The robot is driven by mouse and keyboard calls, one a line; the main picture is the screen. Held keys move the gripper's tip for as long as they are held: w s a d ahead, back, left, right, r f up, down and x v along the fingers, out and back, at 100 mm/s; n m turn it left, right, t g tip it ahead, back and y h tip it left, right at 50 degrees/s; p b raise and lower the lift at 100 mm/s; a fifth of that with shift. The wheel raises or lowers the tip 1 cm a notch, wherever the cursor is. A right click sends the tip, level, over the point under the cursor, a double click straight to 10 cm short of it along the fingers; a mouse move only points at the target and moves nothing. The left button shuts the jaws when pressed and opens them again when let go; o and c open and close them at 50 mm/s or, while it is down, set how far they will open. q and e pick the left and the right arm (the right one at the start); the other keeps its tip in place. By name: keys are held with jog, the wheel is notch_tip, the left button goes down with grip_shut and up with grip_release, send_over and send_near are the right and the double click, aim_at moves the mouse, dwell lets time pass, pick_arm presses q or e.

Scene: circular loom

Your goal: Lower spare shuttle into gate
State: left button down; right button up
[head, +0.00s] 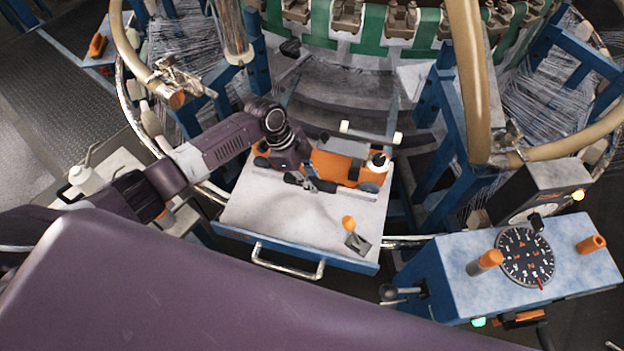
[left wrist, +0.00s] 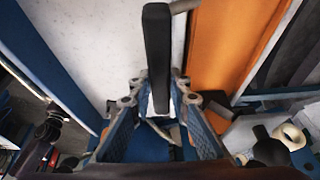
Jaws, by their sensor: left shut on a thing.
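The spare shuttle (head: 330,168), an orange body with dark ends and a pale spool at its right, lies along the back of a pale-topped blue shelf (head: 265,210). Its orange side also shows in the left wrist view (left wrist: 225,45). My left gripper (head: 312,183) is at the shuttle's near side, pointing down. In the left wrist view its fingers are shut on a black bar-shaped handle (left wrist: 158,55), beside the orange body. I cannot tell how the handle joins the shuttle. My right gripper is not in view. I cannot make out the gate for certain.
An orange-knobbed lever (head: 355,235) stands on the shelf's front right. A chrome handle (head: 288,264) runs along the shelf's front. A blue control box (head: 440,270) with a dial stands at right. Loom posts and a curved tan tube (head: 470,80) flank the shelf.

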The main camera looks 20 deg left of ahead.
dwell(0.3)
pick_arm(q)
jog(key=c, duration=1.7)
grip_release()
jog(key=shift+c, duration=0.2)
jog(key=shift+s+f, duration=0.1)
jog(key=shift+f, duration=0.05)
jog(key=v, duration=1.2)
jog(key=shift+d, duration=0.1)
